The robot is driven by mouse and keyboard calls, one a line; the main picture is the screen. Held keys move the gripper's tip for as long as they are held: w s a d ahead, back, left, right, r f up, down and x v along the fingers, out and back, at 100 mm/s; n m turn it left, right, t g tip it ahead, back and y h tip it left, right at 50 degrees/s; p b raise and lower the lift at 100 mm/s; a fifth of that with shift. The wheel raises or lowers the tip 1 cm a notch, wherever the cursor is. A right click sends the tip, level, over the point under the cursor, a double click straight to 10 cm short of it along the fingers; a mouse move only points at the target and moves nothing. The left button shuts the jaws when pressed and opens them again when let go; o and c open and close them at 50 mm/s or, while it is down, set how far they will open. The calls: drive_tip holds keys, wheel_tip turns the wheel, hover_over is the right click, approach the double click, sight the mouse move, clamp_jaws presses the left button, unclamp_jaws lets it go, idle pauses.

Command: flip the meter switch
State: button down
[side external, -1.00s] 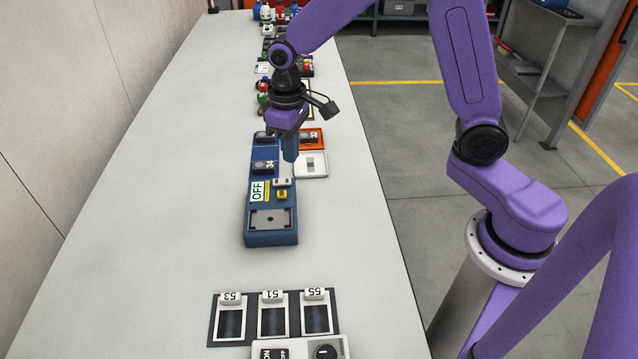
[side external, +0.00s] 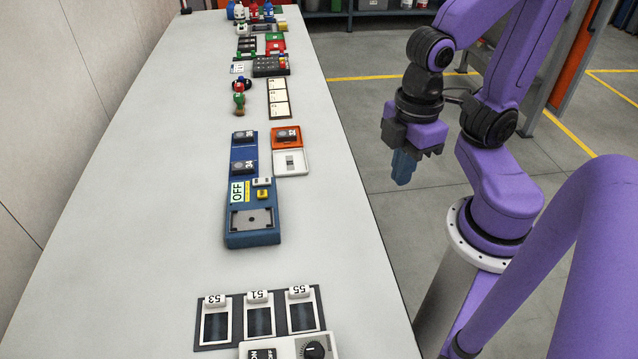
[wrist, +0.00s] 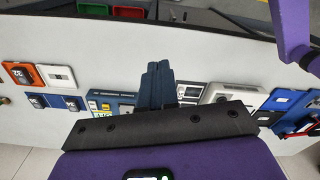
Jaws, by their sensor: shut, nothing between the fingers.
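A blue unit (side external: 253,237) lies on the table with a label (side external: 238,192) reading OFF, a small white part (side external: 262,181) and a small yellow part (side external: 263,194) beside it. I cannot tell which of these, if any, is the meter switch. A white plate with a small grey switch (side external: 290,162) lies to its right, behind. My gripper (side external: 402,170) is shut and empty, pointing down past the table's right edge, away from both. In the wrist view its shut fingers (wrist: 158,68) partly cover the blue unit (wrist: 112,98).
An orange box (side external: 287,138) is behind the white plate. Three numbered panels (side external: 258,317) and a white box with a black knob (side external: 314,350) are at the front. More devices stand farther back. The left side of the table (side external: 130,230) is clear.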

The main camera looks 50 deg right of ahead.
drive_tip(key=shift+s+d, duration=0.1)
drive_tip(key=shift+s, duration=0.15)
drive_tip(key=shift+w, duration=0.1)
drive_tip(key=r+n, duration=0.1)
drive_tip(key=n, duration=1.4)
hover_over(255, 181)
wheel_tip(255, 181, down, 14)
drive_tip(key=shift+f, duration=0.1)
